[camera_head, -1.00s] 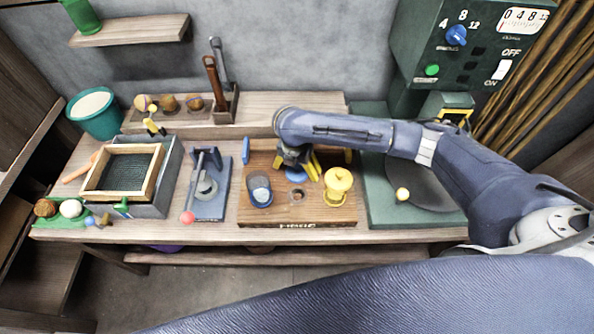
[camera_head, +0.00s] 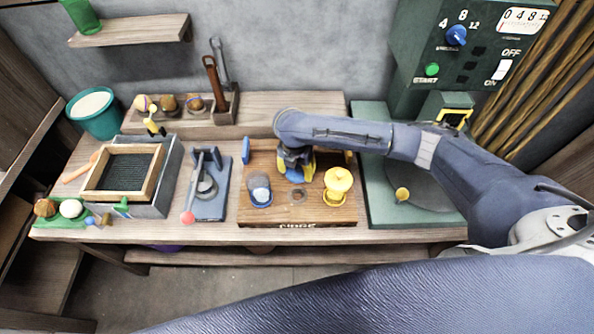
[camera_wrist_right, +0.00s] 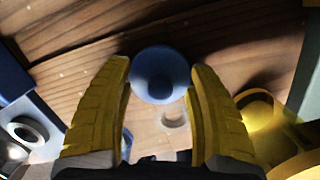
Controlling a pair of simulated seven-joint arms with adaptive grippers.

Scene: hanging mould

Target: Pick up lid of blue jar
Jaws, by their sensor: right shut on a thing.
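The blue lid (camera_head: 295,176) is a small round blue piece at the back middle of the wooden board. In the right wrist view the lid (camera_wrist_right: 158,72) sits between the two yellow fingertips. My right gripper (camera_head: 297,167) points down and is shut on the lid; its fingers also show in the wrist view (camera_wrist_right: 161,75). I cannot tell whether the lid touches the board. The blue jar (camera_head: 259,190), clear with a blue base, stands open at the board's left, in front of and left of the gripper. My left gripper is not in view.
A yellow jar (camera_head: 338,184) stands at the board's right, and a small clear ring-like piece (camera_head: 297,196) lies between the jars. A lever press (camera_head: 205,187) is left of the wooden board (camera_head: 290,216). A green machine (camera_head: 380,215) stands on the right.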

